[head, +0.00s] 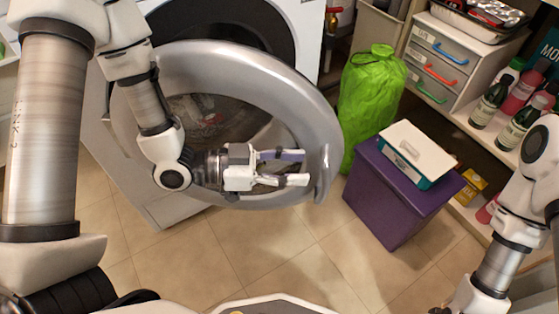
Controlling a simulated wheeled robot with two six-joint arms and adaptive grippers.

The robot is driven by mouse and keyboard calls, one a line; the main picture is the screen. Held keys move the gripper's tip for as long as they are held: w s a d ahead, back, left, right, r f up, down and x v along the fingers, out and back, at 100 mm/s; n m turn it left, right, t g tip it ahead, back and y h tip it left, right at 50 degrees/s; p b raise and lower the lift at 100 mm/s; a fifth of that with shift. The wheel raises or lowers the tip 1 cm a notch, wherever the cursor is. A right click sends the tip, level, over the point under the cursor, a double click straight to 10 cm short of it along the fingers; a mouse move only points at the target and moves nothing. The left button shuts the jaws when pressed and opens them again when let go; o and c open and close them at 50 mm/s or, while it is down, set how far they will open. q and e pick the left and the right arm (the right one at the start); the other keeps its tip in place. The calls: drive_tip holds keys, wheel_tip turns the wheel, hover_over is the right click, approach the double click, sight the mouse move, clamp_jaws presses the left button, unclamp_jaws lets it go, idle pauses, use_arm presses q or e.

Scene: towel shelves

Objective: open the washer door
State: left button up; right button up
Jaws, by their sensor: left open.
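The washer (305,15) stands at the back, white, with a dark round opening (225,30) partly hidden by its door. The washer door (235,65) is a grey ring with a glass middle. It stands swung out from the washer front, toward me. A raised handle-like part (326,172) shows on the ring's right edge. My left gripper (296,167) is in front of the door's lower right part, fingers pointing right toward that edge. It is open, with nothing seen between the fingers. Contact with the door cannot be told. My right gripper is below the frame; only its arm shows.
A green bag (372,95) stands right of the washer. A purple bin (395,205) with a white-topped box (418,148) on it stands in front of the bag. Shelves with drawers (435,65) and bottles (490,100) line the right. The tiled floor (280,245) in the middle is clear.

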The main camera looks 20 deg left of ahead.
use_arm(q)
drive_tip(key=shift+s+a+f+p, duration=0.1)
drive_tip(key=shift+s+a+p, duration=0.45)
drive_tip(key=shift+a, duration=0.45)
drive_tip(key=shift+c, duration=0.3)
